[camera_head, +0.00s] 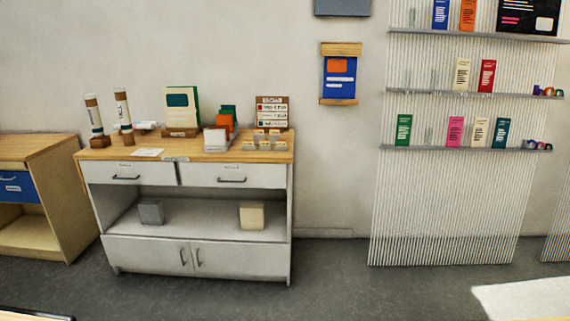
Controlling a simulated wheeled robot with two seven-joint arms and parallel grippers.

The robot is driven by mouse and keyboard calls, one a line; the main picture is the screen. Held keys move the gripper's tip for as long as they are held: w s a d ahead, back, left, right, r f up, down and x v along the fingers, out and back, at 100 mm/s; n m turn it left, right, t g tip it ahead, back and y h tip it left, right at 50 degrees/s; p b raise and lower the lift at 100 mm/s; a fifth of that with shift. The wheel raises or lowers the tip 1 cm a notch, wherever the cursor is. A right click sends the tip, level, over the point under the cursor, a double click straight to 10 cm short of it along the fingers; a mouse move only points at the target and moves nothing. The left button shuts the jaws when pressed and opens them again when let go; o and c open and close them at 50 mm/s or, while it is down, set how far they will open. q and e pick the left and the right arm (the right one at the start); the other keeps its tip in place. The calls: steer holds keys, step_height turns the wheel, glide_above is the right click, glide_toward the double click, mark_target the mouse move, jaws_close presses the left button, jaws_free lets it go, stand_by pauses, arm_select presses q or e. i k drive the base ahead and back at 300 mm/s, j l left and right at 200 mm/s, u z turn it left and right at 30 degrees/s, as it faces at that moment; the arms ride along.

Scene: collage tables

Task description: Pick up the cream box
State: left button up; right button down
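A cream box (251,215) stands on the open middle shelf (196,222) of a white cabinet, toward the right side of the shelf. It is a small pale block with its front and top in view. A grey box (151,212) of similar size stands on the same shelf, to the left and apart from it. Neither of my grippers is in view.
The cabinet's wooden top (192,153) holds tubes, booklets, a card holder and a small sign. Drawers are above the shelf and doors below. A wooden cabinet (38,195) stands at the left. Ribbed wall panel (445,210) with shelves is at right.

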mark_target(259, 226)
steer(key=i+u, duration=0.2)
steer(key=i, duration=0.45)
steer(key=i+u, duration=0.15)
steer(key=i, duration=0.55)
steer(key=i+l+u, duration=0.2)
steer(key=i, duration=0.45)
